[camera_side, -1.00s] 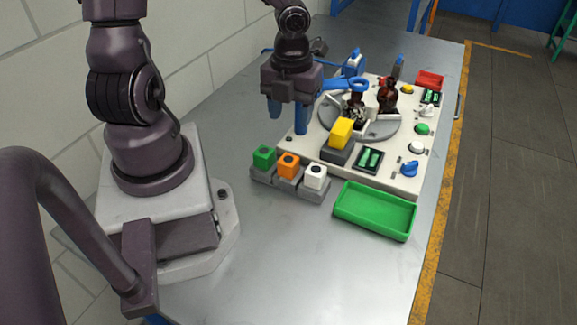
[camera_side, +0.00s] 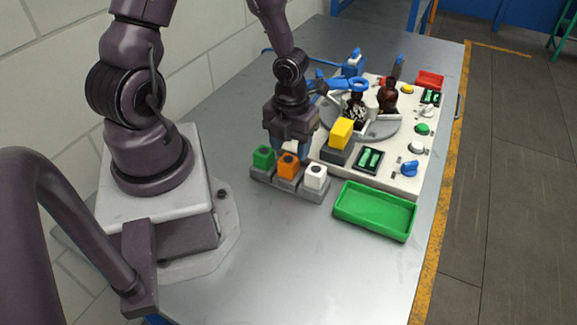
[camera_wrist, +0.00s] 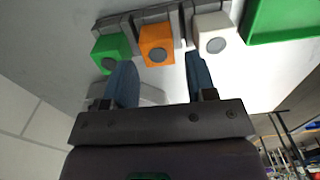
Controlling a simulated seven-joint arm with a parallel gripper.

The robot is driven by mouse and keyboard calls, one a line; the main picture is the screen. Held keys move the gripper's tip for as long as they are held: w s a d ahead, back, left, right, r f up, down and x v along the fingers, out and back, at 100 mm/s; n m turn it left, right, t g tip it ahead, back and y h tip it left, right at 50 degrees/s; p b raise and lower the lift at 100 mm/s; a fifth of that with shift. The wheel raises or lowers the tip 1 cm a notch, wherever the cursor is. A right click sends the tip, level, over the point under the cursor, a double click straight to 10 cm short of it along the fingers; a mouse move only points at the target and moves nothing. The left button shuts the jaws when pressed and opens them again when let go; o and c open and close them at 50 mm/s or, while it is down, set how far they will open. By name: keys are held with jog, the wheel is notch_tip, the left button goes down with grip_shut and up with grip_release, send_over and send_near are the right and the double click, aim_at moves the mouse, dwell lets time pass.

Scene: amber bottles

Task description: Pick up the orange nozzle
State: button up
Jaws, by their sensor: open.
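The orange nozzle (camera_side: 288,166) is a small cube with a dark round spot on its face. It sits in a grey holder (camera_side: 285,185) between a green cube (camera_side: 263,156) and a white cube (camera_side: 315,176). My gripper (camera_side: 291,150) is open and empty, just behind the orange nozzle in the side view. In the wrist view the orange nozzle (camera_wrist: 156,45) lies beyond and between my two blue fingers (camera_wrist: 160,75). The left finger's tip is near the green cube (camera_wrist: 111,53), the right one's near the white cube (camera_wrist: 213,35). Contact cannot be told.
A yellow block (camera_side: 341,131) stands on the white panel (camera_side: 405,180) behind the holder. Dark bottles (camera_side: 388,96) stand on the panel's round plate. A green tray (camera_side: 374,211) lies to the right. The metal table is clear in front.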

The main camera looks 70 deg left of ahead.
aim_at(289, 159)
jog(key=f, duration=0.3)
jog(key=shift+s, duration=0.25)
jog(key=shift+f, duration=0.95)
jog(key=c, duration=0.7)
jog(key=shift+r, duration=0.15)
